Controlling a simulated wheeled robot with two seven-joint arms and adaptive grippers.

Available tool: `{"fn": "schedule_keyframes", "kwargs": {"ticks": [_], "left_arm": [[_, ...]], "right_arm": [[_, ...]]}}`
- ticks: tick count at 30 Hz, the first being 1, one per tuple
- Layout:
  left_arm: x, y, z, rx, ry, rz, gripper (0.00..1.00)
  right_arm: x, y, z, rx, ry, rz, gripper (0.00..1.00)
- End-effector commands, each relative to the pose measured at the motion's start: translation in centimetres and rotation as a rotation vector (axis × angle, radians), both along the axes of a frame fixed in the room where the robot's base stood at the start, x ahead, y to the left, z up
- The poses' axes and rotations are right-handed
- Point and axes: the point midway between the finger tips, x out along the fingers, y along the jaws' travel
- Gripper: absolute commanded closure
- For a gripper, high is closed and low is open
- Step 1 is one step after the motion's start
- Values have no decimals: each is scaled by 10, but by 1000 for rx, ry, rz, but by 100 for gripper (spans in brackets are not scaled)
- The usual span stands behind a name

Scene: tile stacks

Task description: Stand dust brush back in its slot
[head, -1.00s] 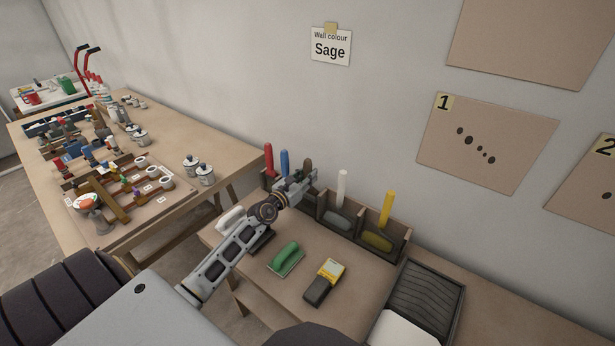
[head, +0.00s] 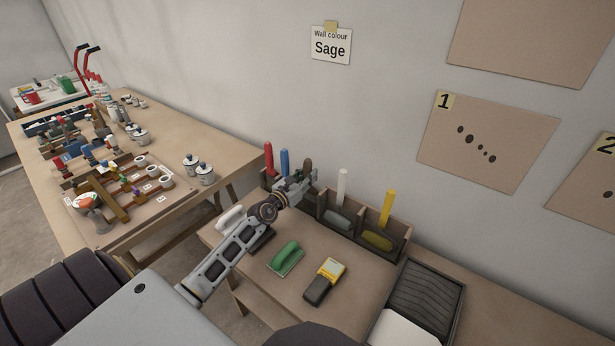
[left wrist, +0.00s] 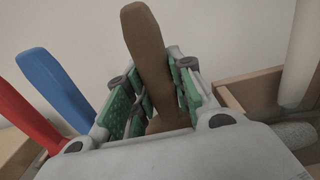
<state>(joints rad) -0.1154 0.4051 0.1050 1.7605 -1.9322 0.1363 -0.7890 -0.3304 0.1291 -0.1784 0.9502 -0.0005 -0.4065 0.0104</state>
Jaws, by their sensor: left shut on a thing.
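The dust brush appears to be the brown-handled tool (head: 307,163), standing nearly upright at the wooden slotted rack (head: 321,215), between the blue and white handles. My left gripper (head: 309,180) is at the rack and shut on its handle. In the left wrist view, the brown handle (left wrist: 148,50) rises between the green finger pads of my left gripper (left wrist: 152,95), leaning slightly left. The brush's lower end is hidden by my gripper, so I cannot tell how deep it sits in the slot. My right gripper is not in view.
A red handle (head: 269,158) and blue handle (head: 284,162) stand left of my gripper; a white handle (head: 342,186) and yellow handle (head: 388,208) stand right. A green float (head: 286,257), a yellow-black device (head: 325,282) and a dark tray (head: 425,298) lie in front.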

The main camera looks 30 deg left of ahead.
Motion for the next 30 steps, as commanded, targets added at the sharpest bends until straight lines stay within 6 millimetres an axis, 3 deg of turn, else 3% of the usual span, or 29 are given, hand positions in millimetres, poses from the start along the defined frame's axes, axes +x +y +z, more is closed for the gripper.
{"fn": "schedule_keyframes", "kwargs": {"ticks": [26, 27, 30], "left_arm": [[0, 0, -11, 0, 0, 0, 100], [0, 0, -11, 0, 0, 0, 74], [0, 0, -11, 0, 0, 0, 61]], "right_arm": [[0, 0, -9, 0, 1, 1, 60], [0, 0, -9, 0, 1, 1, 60], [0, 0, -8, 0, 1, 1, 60]]}}
